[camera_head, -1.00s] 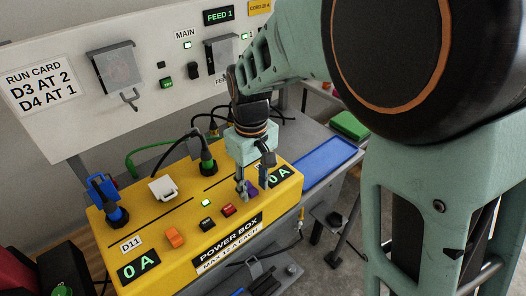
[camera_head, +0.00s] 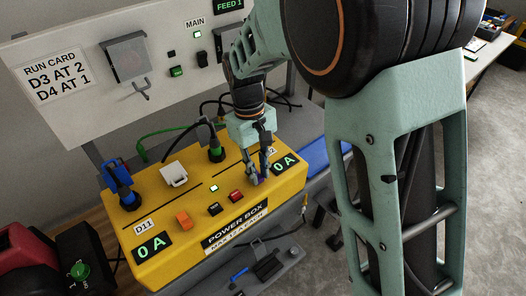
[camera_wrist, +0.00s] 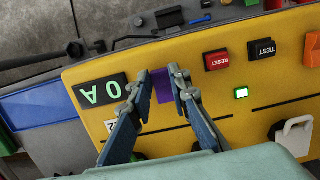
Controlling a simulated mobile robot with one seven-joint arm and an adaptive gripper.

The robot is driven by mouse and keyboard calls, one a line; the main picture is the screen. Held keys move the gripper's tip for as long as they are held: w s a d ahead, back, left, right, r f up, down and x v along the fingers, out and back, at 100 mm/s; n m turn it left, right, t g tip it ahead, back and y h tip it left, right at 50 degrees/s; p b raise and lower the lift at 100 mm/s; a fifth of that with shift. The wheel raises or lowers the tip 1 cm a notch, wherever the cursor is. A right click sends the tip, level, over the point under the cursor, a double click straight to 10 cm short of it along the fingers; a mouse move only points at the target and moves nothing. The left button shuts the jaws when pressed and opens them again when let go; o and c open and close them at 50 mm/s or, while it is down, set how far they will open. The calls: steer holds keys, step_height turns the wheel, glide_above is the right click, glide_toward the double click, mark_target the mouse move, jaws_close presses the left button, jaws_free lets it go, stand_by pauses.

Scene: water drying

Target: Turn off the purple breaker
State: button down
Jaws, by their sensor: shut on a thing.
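The purple breaker (camera_wrist: 162,86) is on the top face of the yellow power box (camera_wrist: 216,92), between the 0 A display and the red RESET button. In the wrist view my gripper (camera_wrist: 162,84) has one finger on each side of it, closed on it. In the head view my gripper (camera_head: 259,180) points down at the right end of the yellow box (camera_head: 150,221), and its fingers mostly hide the breaker. The right display (camera_head: 285,163) reads 0 A.
An orange breaker (camera_head: 184,220) and a left 0 A display (camera_head: 152,248) are on the box. The red RESET button (camera_head: 236,196) and black TEST button (camera_head: 214,209) sit close to my gripper. Blue (camera_head: 125,199) and green (camera_head: 216,154) plugs stand upright behind. A wall panel (camera_head: 60,45) rises at the back.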

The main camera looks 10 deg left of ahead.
steer(key=shift+w+a+r+g+h+p, duration=0.2)
steer(key=shift+g+h+p, duration=0.15)
steer(key=shift+p, duration=0.45)
steer(key=shift+f, duration=0.1)
steer(key=c, duration=1.8)
jaws_free()
steer(key=v, duration=1.2)
